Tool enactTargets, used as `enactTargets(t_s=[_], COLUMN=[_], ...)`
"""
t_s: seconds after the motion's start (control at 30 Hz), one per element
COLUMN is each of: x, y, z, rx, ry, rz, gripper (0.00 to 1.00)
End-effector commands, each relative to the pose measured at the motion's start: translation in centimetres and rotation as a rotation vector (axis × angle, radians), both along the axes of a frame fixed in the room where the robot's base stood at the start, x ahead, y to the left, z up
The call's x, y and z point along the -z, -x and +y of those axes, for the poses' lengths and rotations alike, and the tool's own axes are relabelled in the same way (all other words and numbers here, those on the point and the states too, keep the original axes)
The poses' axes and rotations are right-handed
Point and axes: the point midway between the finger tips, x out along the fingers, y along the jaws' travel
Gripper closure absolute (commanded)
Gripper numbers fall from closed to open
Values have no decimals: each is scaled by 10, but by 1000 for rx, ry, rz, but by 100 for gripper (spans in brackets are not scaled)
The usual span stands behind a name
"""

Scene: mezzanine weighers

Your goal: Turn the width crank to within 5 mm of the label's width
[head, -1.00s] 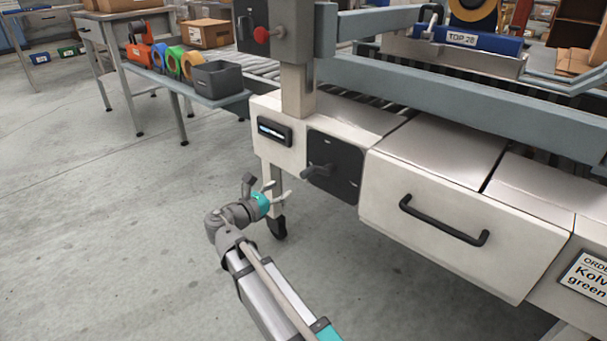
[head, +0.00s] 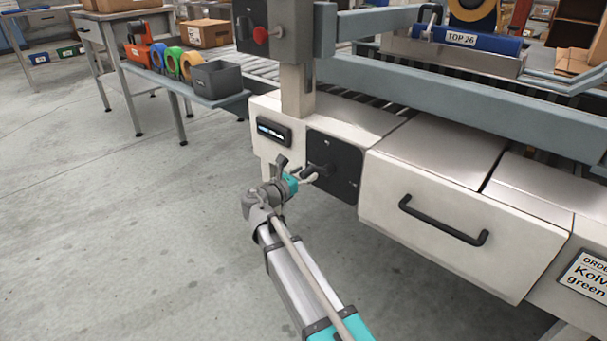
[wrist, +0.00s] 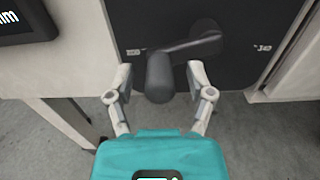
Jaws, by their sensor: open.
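The width crank (head: 321,171) is a dark grey arm with a knob, mounted on a black plate (head: 347,174) on the machine's cream front. In the wrist view the crank's knob (wrist: 160,77) points toward me, and its arm (wrist: 193,47) runs up and right to the hub. My gripper (head: 303,171) is open at the crank. In the wrist view its two fingers (wrist: 157,82) stand on either side of the knob, with gaps visible at both sides. A small display (head: 274,131) sits left of the plate; its digits are not readable, and only "mm" shows in the wrist view (wrist: 22,18).
A drawer front with a black handle (head: 442,221) is right of the crank plate. A machine leg stands below the crank. An order label (head: 586,274) is at the right edge, partly cut off. A side table (head: 205,98) with tape rolls stands behind. The floor at left is clear.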

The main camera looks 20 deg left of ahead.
Motion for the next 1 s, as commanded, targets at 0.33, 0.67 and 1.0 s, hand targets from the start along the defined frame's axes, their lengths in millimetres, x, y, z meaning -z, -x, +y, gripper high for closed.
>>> enactTargets(t_s=[0.33,0.67,1.0], x=[0,0,-2], y=[0,1,1], z=[1,1,2], rx=[-1,-1,-2], ry=[0,0,-29], rz=[0,0,-12], gripper=[52,100,100])
